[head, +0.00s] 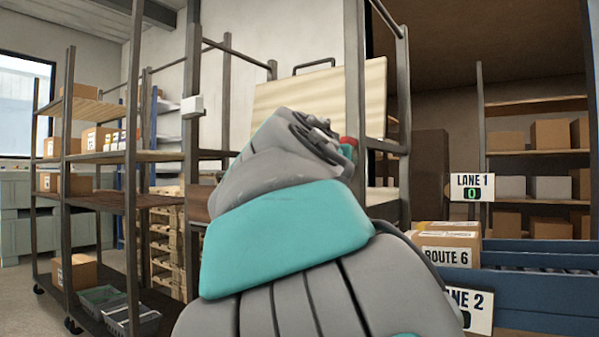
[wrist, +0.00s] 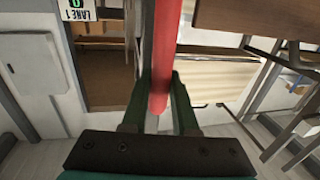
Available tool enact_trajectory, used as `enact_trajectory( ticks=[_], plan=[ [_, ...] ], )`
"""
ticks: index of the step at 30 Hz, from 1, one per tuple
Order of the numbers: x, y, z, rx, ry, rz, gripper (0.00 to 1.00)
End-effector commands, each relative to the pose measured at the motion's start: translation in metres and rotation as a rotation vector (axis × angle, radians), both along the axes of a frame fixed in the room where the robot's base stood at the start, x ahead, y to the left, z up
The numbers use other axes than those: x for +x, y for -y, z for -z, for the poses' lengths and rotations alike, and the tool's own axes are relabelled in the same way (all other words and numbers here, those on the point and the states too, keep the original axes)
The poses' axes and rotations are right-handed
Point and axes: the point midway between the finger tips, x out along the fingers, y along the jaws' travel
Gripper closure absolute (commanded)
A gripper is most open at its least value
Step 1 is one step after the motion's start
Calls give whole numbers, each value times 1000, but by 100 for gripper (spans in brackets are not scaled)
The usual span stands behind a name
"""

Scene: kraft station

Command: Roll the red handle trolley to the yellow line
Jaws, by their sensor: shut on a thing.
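The red handle (wrist: 163,62) is an upright red bar between the two dark green fingers of my gripper (wrist: 159,98) in the wrist view. My gripper is shut on it. In the head view only a small red patch of the handle (head: 348,141) shows beyond my grey and teal arm, which hides most of the gripper (head: 346,152). I cannot clearly make out the rest of the trolley; its wheels are not visible. No yellow line shows in either view.
A metal rack (head: 131,170) with boxes and bins stands at left, with pallets (head: 166,256) behind it. A pale wooden panel (head: 312,90) stands beyond my arm. At right are a blue-sided lane (head: 540,255), a Route 6 box (head: 447,250) and a Lane 1 sign (head: 471,187).

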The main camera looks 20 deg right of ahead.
Motion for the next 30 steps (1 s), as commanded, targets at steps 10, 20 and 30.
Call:
enact_trajectory(
  ticks=[10, 20, 30],
  plan=[
    [-27, 20, 1, 0, 0, -2, 100],
    [-30, 23, 0, 0, -1, 1, 100],
    [-30, 23, 0, 0, 0, 1, 47]
  ],
)
